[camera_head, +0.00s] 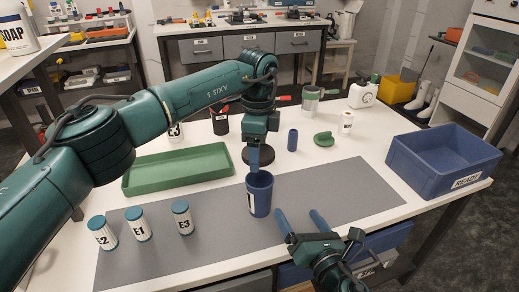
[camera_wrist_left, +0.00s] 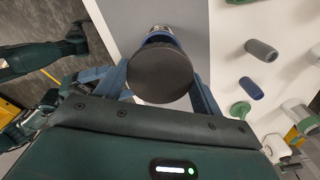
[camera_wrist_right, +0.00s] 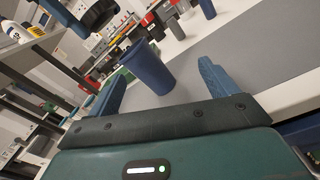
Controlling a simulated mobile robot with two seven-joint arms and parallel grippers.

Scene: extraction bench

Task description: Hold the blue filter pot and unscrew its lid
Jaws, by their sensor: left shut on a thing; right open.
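The blue filter pot (camera_head: 261,196) stands on the grey mat, its mouth open, with a white label. It also shows in the right wrist view (camera_wrist_right: 150,67) and partly behind the lid in the left wrist view (camera_wrist_left: 161,37). My left gripper (camera_head: 257,156) is shut on the round black lid (camera_wrist_left: 160,72), held above the pot and apart from it. The lid shows tilted in the right wrist view (camera_wrist_right: 93,17). My right gripper (camera_head: 301,222) is open and empty, in front and to the right of the pot, not touching it.
White jars E2 (camera_head: 103,234), E1 (camera_head: 138,224) and E3 (camera_head: 182,218) stand left of the pot. A green tray (camera_head: 178,182) lies behind them. A blue READY crate (camera_head: 432,187) is at right. The mat's right side is clear.

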